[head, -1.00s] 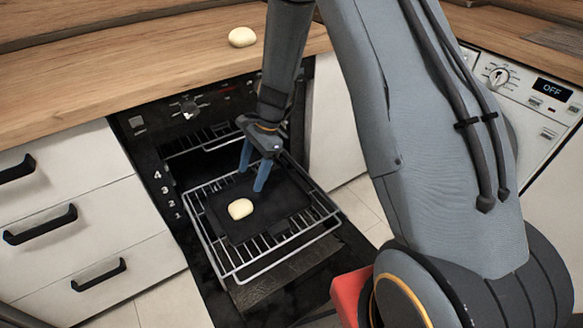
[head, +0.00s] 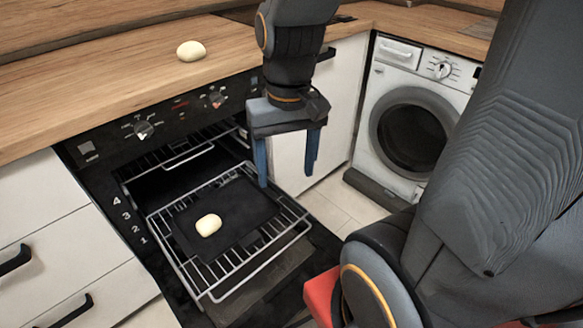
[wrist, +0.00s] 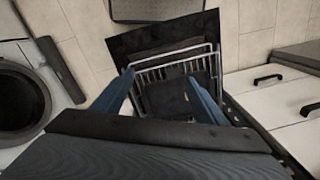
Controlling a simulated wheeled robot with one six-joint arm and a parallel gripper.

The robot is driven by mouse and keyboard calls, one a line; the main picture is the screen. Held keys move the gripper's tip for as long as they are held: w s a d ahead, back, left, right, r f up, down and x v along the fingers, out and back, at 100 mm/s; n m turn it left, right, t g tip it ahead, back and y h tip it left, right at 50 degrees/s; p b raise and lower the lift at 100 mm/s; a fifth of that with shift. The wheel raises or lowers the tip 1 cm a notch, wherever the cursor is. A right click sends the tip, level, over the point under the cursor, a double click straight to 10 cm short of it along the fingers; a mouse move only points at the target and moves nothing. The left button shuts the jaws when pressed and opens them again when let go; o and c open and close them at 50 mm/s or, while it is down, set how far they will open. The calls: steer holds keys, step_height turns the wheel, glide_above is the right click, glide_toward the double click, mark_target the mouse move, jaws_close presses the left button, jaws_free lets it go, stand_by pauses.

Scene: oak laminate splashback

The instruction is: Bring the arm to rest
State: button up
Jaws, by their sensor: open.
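My gripper (head: 288,165) is open and empty, its blue fingers pointing down, above and to the right of the pulled-out oven rack in the head view. In the wrist view my gripper (wrist: 160,98) shows spread fingers with the rack between and beyond them. A pale dough piece (head: 208,225) lies on a dark tray (head: 245,199) on the oven rack (head: 290,218).
A second dough piece (head: 191,50) sits on the wooden worktop (head: 120,78). The oven door (head: 262,297) is open below the rack. A washing machine (head: 412,125) stands at the right. White drawers (head: 60,225) are at the left. Bare floor tiles (head: 325,210) lie between oven and washer.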

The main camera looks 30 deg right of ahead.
steer(key=shift+s+d+r+n, duration=0.1)
steer(key=shift+s+d+n, duration=0.1)
steer(key=shift+s, duration=0.15)
steer(key=shift+s+d+r+n, duration=0.1)
steer(key=shift+s+n, duration=0.1)
steer(key=shift+s, duration=0.1)
steer(key=shift+n, duration=0.3)
steer(key=r+p, duration=0.1)
steer(key=p, duration=0.2)
steer(key=a+r+p, duration=0.1)
steer(key=r+p, duration=0.1)
steer(key=p, duration=0.1)
steer(key=s+r+p, duration=0.1)
steer(key=r+p, duration=0.1)
steer(key=p, duration=0.2)
steer(key=shift+a+r, duration=0.15)
